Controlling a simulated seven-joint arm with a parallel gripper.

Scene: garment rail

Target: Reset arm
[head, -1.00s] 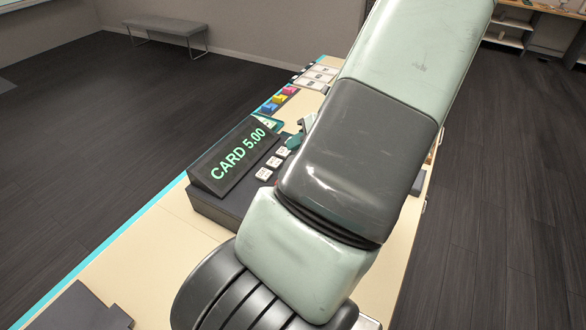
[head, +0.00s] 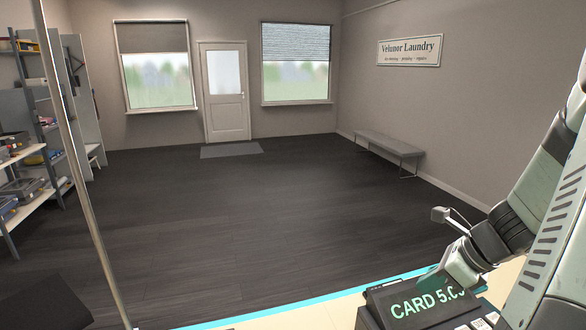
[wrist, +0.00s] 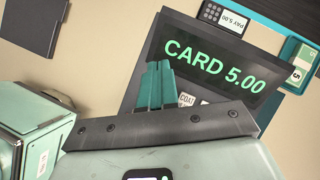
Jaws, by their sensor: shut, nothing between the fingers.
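My gripper (wrist: 160,88) shows in the wrist view with its two teal fingers together and nothing between them. It is over the near side of a dark register with a lit display (wrist: 215,66) reading CARD 5.00. Whether the fingers touch the register cannot be told. In the head view my arm comes in from the right and bends down behind the same display (head: 425,302). My fingertips are hidden there.
A counter (head: 310,314) with a blue edge runs along the bottom of the head view. A metal pole (head: 85,190) stands at left, near shelves (head: 38,185). A bench (head: 388,145) is along the right wall. Dark floor lies open between. A small payment terminal (wrist: 226,17) is above the display.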

